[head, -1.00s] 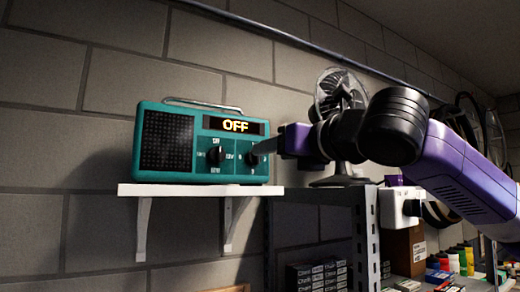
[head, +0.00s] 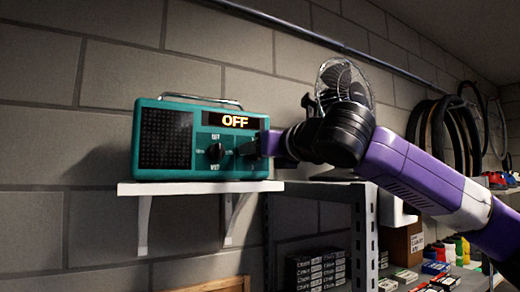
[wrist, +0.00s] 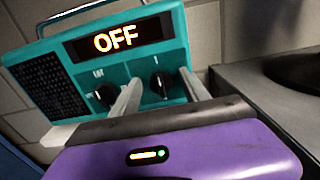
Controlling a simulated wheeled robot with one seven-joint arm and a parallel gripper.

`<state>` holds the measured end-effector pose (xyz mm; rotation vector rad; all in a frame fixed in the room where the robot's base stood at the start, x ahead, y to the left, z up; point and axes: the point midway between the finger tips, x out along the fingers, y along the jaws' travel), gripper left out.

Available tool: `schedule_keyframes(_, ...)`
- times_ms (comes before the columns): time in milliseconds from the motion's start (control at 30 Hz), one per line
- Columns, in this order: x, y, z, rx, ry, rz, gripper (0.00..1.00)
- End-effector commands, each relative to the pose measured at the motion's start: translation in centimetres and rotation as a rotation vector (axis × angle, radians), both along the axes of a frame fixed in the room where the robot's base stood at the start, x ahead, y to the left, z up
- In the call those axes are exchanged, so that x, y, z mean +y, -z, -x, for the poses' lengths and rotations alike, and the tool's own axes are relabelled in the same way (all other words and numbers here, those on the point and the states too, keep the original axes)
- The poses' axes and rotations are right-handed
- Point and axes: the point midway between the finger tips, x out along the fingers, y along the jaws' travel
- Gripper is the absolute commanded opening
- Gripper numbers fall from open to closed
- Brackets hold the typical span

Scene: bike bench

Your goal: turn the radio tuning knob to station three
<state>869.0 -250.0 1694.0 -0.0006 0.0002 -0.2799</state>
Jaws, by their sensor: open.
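The teal radio (head: 185,112) stands on a white wall shelf, and its lit display (head: 233,120) reads OFF. Its left knob (head: 215,152) shows in the head view, pointing roughly upward. The right knob is hidden there behind my gripper (head: 250,147). In the wrist view the left knob (wrist: 107,95) and the right knob (wrist: 160,84) both show. My gripper (wrist: 160,76) is open, with one finger on each side of the right knob. I cannot tell whether a finger touches it. The labels around the right knob are not readable.
The white shelf (head: 200,187) ends just right of the radio. A desk fan (head: 343,80) stands behind my arm on a grey metal rack (head: 363,225). Small boxes (head: 318,272) and paint bottles (head: 455,247) sit lower right. The wall left of the radio is bare.

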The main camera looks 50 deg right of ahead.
Motion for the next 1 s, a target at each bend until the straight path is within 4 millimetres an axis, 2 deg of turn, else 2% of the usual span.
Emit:
schedule_keyframes(67, -0.01, 0.01, 0.01, 0.0, 0.0, 0.0, 0.54)
schedule_keyframes(333, -0.01, -0.01, 0.03, 0.0, 0.0, -0.001, 0.01)
schedule_keyframes(667, 0.01, 0.01, 0.04, -0.009, -0.001, -0.033, 0.0)
schedule_keyframes(1000, -0.14, 0.16, 0.05, -0.068, -0.002, -0.24, 0.0)
